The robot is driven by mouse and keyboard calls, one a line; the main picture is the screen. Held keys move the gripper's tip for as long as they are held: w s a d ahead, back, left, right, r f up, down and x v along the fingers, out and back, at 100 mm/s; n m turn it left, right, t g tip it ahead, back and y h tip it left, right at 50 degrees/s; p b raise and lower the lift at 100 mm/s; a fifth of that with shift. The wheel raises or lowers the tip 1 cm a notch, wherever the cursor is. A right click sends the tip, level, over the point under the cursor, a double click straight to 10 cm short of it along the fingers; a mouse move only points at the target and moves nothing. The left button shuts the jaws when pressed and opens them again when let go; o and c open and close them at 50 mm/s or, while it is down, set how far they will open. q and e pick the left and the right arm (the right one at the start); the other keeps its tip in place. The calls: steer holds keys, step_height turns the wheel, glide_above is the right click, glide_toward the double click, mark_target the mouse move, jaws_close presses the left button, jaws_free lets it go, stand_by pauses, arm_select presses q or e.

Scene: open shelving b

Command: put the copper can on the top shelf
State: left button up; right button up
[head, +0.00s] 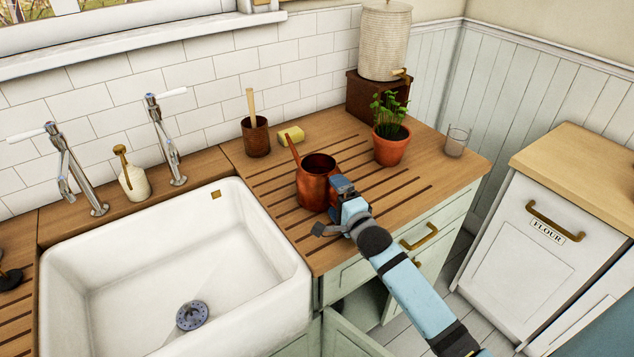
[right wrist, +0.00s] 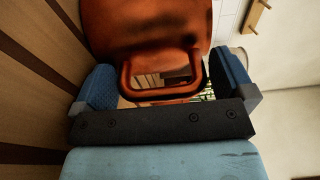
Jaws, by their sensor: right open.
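The copper can (head: 314,186) stands upright on the grooved wooden drainboard, right of the sink, with its spout pointing up to the back left. In the right wrist view the can's body (right wrist: 140,32) fills the top and its loop handle (right wrist: 128,78) faces my gripper. My right gripper (head: 328,205) is at the near right side of the can. In the wrist view my right gripper (right wrist: 152,88) is open, with one blue finger on each side of the handle and gaps between. My left gripper is not in view. No top shelf shows.
A potted plant (head: 390,145) stands right of the can, with a glass (head: 456,141) beyond it. A brown cup with a brush (head: 256,137) and a yellow sponge (head: 291,135) are behind. The white sink (head: 245,215) is left. Bare drainboard lies right of the can.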

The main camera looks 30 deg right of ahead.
steer(key=c, duration=1.1)
steer(key=shift+r, duration=0.1)
step_height(320, 180, up, 20)
steer(key=shift+y, duration=0.3)
steer(key=s+a+f+p, duration=0.2)
steer(key=s+a+p, duration=0.1)
steer(key=s+a, duration=0.1)
steer(key=s+a+f+p, duration=0.2)
steer(key=s+a+p, duration=0.1)
steer(key=s+a, duration=0.1)
steer(key=s+a+f+p, duration=0.2)
steer(key=s+a+p, duration=0.1)
steer(key=s+a, duration=0.1)
steer(key=shift+a, duration=0.1)
